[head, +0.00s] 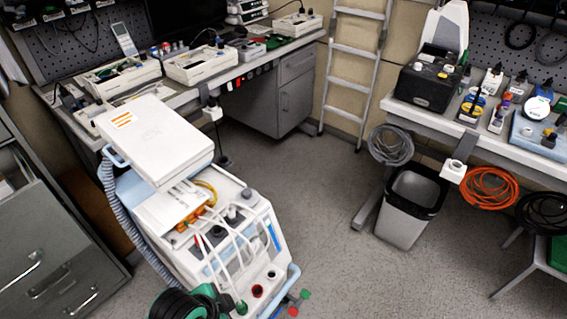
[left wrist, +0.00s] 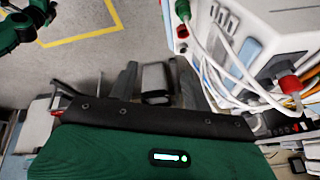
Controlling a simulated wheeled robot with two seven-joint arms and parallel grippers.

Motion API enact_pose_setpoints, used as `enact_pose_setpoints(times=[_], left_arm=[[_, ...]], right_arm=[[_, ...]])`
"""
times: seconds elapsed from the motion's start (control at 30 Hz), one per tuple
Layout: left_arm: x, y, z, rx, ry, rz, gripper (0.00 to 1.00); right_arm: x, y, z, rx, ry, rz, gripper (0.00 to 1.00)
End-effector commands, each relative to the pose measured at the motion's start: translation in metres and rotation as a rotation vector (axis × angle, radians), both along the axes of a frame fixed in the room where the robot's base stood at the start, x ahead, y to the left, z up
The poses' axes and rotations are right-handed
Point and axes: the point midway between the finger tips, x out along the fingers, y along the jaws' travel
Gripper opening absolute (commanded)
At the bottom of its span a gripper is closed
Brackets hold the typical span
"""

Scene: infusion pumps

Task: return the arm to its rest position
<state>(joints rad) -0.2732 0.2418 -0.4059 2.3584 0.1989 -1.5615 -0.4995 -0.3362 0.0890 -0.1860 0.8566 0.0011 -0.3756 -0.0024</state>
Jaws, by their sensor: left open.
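My left gripper (left wrist: 156,66) shows in the left wrist view, with its two dark fingers apart and nothing held between them. Its green housing and black band fill the bottom of that view. In the head view, a green and black part of my arm (head: 190,302) shows at the bottom edge, in front of the white medical cart (head: 180,262). The gripper's fingers cannot be made out there. In the left wrist view, the cart (left wrist: 262,50) with its white cables is close by on the right of the fingers. My right gripper is not in view.
A grey drawer cabinet (head: 50,255) stands at the left. Workbenches hold several pumps (head: 200,65) at the back and a black case (head: 430,78) at the right. A bin (head: 405,225) stands under the right bench. The floor between (head: 320,240) is clear.

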Motion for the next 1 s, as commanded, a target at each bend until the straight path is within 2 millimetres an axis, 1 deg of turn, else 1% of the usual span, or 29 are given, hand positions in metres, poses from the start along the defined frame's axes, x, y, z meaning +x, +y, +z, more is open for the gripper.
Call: enact_pose_setpoints(times=[0.03,0.2,0.47,0.5,0.6,0.67,0.77,0.87,0.97,1.0], left_arm=[[-0.009,0.014,-0.003,-0.014,0.033,0.118,0.49],[-0.032,0.055,-0.009,-0.031,0.104,0.443,0.49],[-0.07,0.109,-0.014,-0.023,0.168,0.828,0.49],[-0.07,0.112,-0.02,-0.021,0.173,0.855,0.49],[-0.06,0.109,-0.045,-0.016,0.18,0.842,0.49],[-0.056,0.108,-0.059,-0.014,0.185,0.84,0.49],[-0.051,0.107,-0.087,-0.009,0.195,0.838,0.49],[-0.047,0.106,-0.119,-0.002,0.207,0.834,0.49],[-0.046,0.105,-0.158,0.005,0.221,0.832,0.49],[-0.046,0.105,-0.176,0.008,0.227,0.831,0.49]], right_arm=[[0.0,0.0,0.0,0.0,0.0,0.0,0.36],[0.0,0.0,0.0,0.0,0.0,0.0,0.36],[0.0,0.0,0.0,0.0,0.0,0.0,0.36],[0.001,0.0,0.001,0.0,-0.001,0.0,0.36],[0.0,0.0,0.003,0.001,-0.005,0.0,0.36],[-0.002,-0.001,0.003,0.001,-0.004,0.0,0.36],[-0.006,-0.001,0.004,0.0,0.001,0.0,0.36],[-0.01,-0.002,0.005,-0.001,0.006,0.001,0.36],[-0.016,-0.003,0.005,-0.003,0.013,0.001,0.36],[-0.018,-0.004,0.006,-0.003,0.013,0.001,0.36]])
